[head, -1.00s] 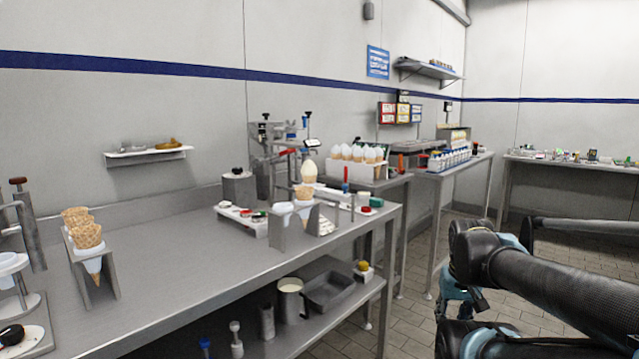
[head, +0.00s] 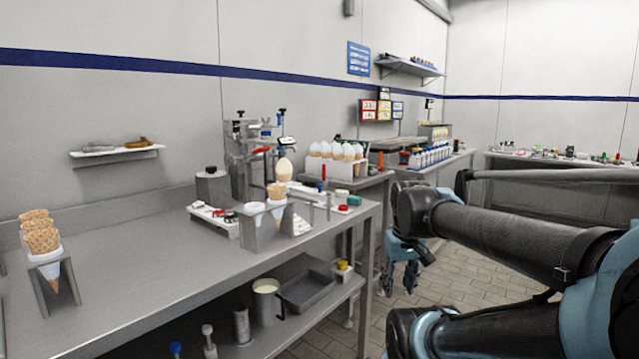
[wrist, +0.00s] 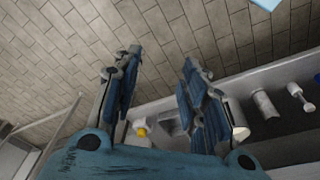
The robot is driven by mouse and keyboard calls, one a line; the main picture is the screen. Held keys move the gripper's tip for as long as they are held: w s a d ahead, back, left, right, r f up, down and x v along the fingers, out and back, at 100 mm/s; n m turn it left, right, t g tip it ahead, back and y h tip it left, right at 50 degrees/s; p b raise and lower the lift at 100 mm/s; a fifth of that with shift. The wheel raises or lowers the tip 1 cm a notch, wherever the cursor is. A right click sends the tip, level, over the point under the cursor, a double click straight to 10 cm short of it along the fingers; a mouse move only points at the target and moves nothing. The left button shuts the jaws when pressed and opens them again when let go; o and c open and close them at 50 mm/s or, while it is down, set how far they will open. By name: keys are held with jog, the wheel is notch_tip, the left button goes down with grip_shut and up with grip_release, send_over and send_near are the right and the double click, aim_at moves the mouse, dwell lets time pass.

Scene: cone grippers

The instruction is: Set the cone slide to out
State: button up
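No part can be clearly made out as the cone slide. A metal stand on the steel table holds a cone cup (head: 276,192) and white holders near the table's right end. A second stand (head: 50,295) at the left holds stacked waffle cones (head: 40,232). My gripper (head: 402,278) hangs over the floor to the right of the table, apart from everything on it. In the wrist view my gripper (wrist: 160,85) points down, with its blue fingers spread apart and nothing between them.
The steel table (head: 130,250) has a wide bare top between the stands. Its lower shelf carries a tray (head: 308,290), a white pot (head: 266,299) and a yellow-topped item (head: 343,268). More benches stand behind. The tiled floor (head: 460,275) is open at right.

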jog(key=w+a+r+n+g, duration=0.1)
jog(key=w+a+r+n, duration=0.55)
jog(key=w+r, duration=0.5)
jog(key=w+a+r+n, duration=0.5)
jog(key=w+a+r, duration=0.3)
jog(key=r, duration=0.6)
jog(key=w+a+r+n+g, duration=0.1)
jog(key=w+a+r+n, duration=0.55)
jog(key=w+r, duration=0.4)
jog(key=shift+m, duration=0.3)
jog(key=f, duration=0.5)
jog(key=s+f, duration=0.1)
jog(key=f, duration=0.9)
jog(key=shift+s+f, duration=0.25)
jog(key=shift+f, duration=0.15)
jog(key=shift+c, duration=0.3)
grip_shut()
